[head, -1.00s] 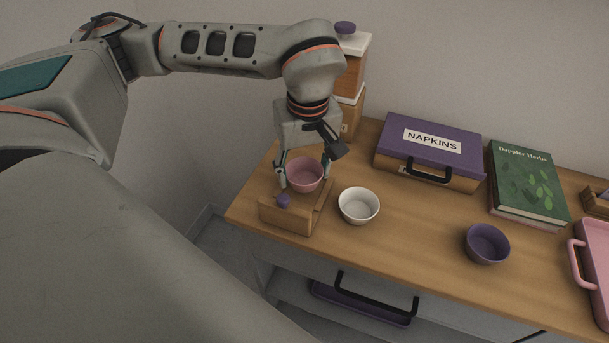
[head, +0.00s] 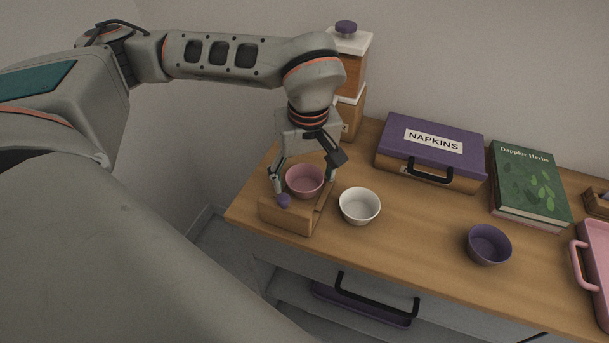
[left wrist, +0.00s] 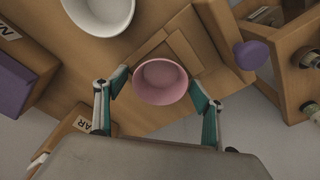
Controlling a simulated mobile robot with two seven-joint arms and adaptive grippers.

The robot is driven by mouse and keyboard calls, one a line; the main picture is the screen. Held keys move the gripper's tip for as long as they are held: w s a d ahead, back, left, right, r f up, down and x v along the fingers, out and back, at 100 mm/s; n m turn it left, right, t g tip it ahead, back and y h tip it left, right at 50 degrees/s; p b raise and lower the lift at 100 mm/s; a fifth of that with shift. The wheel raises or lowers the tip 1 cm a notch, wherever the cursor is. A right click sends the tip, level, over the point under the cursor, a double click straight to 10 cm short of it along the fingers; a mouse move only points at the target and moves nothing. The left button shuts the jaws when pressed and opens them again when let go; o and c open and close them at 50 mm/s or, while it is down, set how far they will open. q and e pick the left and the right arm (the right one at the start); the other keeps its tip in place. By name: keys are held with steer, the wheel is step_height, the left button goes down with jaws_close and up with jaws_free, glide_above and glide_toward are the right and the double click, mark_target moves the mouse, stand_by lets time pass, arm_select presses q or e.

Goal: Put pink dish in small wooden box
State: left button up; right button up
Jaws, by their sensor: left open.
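The pink dish (head: 305,180) sits upright at the small wooden box (head: 287,218), its rim showing above the box walls. Its underside is hidden, so I cannot tell how deep it sits. The box has a purple knob (head: 283,201) on its front. My left gripper (head: 304,187) points down with its fingers open on either side of the dish, with gaps beside it. The left wrist view shows the pink dish (left wrist: 161,82) between the green-padded fingers and the purple knob (left wrist: 251,54) at right. My right gripper is not in view.
A white bowl (head: 359,206) stands close right of the box. A purple bowl (head: 488,244), a napkins case (head: 432,147), a green book (head: 528,184) and a pink tray (head: 592,265) are farther right. Stacked wooden containers (head: 350,75) stand behind my gripper. The table's middle is clear.

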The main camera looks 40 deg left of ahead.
arm_select(q)
step_height(320, 180, up, 12)
steer(key=d+p, duration=0.1)
steer(key=shift+s, duration=0.45)
steer(key=shift+d, duration=0.1)
